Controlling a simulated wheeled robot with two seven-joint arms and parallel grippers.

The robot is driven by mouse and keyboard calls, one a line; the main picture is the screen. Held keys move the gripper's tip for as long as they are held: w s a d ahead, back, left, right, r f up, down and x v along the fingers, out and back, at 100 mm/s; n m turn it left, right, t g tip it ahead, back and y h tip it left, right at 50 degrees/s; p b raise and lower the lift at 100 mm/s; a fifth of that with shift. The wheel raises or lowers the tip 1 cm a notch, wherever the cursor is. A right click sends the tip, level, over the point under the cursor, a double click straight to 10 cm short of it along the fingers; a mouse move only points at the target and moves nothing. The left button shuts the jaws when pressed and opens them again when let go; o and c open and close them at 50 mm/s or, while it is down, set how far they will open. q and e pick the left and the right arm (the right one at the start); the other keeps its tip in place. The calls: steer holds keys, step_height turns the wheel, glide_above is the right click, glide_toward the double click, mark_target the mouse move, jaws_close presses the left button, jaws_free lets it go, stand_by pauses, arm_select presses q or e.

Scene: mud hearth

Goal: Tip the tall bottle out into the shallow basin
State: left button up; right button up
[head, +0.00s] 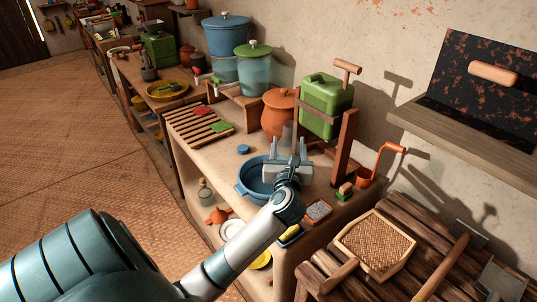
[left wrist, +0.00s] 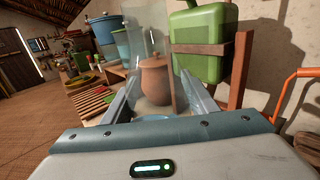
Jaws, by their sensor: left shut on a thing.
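The tall bottle is a clear, see-through vessel (left wrist: 147,42), and in the left wrist view it stands up between my fingers. In the head view it is only a faint pale shape (head: 287,131), partly hidden by the gripper. My left gripper (head: 287,149) is shut on it, and its fingers (left wrist: 158,88) show on both sides of the glass. The shallow basin (head: 243,188) is blue and sits on the counter, just below and left of my gripper, which covers its right part. Any contents of the bottle cannot be made out. My right gripper is out of view.
A green canister (head: 325,105) in a wooden stand is close behind right of my gripper. An orange-brown clay pot (head: 278,112) stands behind. A slatted rack (head: 190,128) and a small blue lid (head: 243,149) lie left. An orange-handled crank tool (head: 366,176) is at right.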

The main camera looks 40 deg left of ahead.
arm_select(q)
steer(key=a+f+n+g+y, duration=0.3)
steer(key=a+f+g, duration=0.1)
steer(key=a, duration=0.8)
steer(key=a+f+n+g+y, duration=0.3)
steer(key=a+f+n+g, duration=0.1)
steer(key=a, duration=0.8)
steer(key=shift+g+b, duration=0.4)
steer(key=shift+g, duration=0.5)
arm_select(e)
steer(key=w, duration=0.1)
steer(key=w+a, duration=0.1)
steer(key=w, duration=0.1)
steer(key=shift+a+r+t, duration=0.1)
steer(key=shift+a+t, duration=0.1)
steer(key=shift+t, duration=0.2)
arm_select(q)
steer(key=shift+s+f, duration=0.1)
steer(key=shift+d, duration=0.1)
